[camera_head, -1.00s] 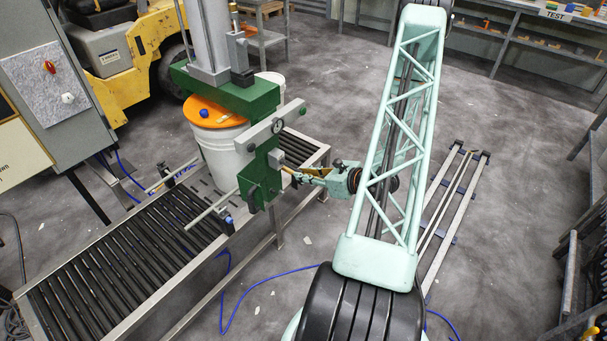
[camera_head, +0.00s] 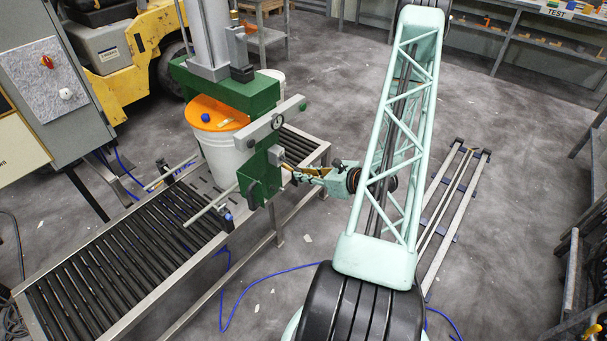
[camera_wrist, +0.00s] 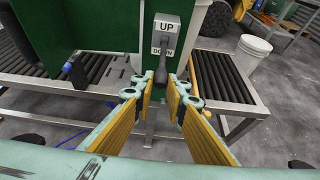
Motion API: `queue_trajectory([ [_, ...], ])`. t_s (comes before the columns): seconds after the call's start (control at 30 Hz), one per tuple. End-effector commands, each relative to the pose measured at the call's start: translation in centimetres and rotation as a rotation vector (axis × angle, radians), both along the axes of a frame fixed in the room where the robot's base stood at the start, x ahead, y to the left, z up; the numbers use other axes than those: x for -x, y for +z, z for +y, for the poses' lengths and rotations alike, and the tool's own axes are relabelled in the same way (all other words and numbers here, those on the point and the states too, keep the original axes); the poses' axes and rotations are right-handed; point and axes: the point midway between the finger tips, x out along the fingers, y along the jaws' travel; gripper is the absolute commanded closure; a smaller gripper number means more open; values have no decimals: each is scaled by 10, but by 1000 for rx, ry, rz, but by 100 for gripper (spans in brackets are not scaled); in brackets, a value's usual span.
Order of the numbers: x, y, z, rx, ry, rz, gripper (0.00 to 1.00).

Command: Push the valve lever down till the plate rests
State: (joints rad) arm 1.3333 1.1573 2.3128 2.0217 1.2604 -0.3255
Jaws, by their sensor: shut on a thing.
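The valve lever (camera_wrist: 161,72) is a dark handle below a grey block marked UP and DOWN on the green press frame (camera_wrist: 102,20). In the wrist view it hangs downward over the DOWN label. My gripper (camera_wrist: 158,92) has its yellow-padded fingers on either side of the lever's lower end and is shut on it. In the head view my gripper (camera_head: 292,172) reaches the press from the right; the lever there is too small to make out. A white pail (camera_head: 222,155) with an orange disc (camera_head: 213,113) on top stands under the green press head (camera_head: 232,88). I cannot tell the plate's contact.
A roller conveyor (camera_head: 110,255) runs under the pail. A control cabinet (camera_head: 55,90) stands at left, with a yellow forklift (camera_head: 150,45) behind. A second white pail (camera_wrist: 247,52) stands behind the conveyor. The floor right of the conveyor is mostly open, with a blue cable (camera_head: 255,283).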

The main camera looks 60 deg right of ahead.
Motion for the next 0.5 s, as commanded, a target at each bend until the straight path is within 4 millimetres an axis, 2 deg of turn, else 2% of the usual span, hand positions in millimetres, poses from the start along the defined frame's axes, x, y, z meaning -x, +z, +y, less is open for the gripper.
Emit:
queue_trajectory([
  [0.23, -3, -12, 0, 0, 0, 0, 93],
  [0.5, -4, -15, -1, 0, 0, 0, 93],
])
